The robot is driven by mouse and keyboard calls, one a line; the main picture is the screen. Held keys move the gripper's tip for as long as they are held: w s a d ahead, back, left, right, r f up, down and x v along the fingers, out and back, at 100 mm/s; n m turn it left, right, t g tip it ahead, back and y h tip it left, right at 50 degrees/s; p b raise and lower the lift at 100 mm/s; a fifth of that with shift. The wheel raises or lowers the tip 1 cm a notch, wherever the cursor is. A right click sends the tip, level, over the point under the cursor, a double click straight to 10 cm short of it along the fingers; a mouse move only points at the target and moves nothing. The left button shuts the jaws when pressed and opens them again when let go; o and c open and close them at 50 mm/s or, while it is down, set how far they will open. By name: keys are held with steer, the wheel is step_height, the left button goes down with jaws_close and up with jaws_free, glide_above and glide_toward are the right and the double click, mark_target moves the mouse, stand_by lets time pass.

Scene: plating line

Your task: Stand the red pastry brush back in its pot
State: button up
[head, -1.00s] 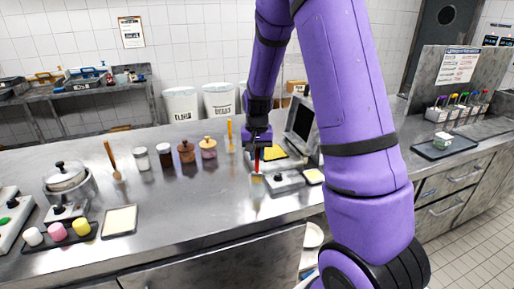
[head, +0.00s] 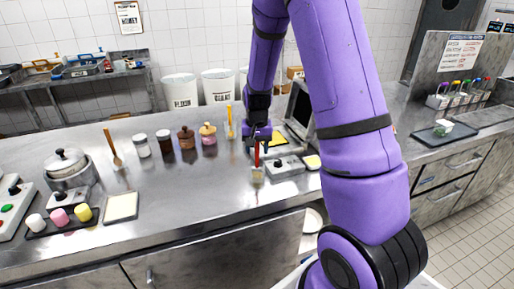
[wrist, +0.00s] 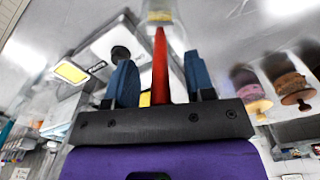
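The red pastry brush (head: 257,156) is upright, bristles down, at the front middle of the steel counter. Its bristle end is in a small clear pot (head: 258,175), as far as I can tell. In the wrist view the red handle (wrist: 160,65) runs between my two blue fingers, and the pot with pale yellow bristles (wrist: 160,16) shows beyond it. My gripper (wrist: 160,80) is around the handle with a visible gap on each side, so it looks open. In the head view it is above the pot (head: 257,136); the handle's top is hidden.
A grey scale-like block (head: 285,166) stands close to the right of the pot. Jars (head: 142,147), a yellow-handled tool (head: 230,121) and a pink-topped pot (head: 208,134) stand behind to the left. A pale tray (head: 121,206) lies left; the counter between is clear.

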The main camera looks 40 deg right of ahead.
steer(key=shift+r, duration=0.1)
step_height(320, 180, up, 11)
steer(key=shift+s+a+f, duration=0.1)
steer(key=shift+f, duration=0.1)
stand_by(0.5)
stand_by(0.5)
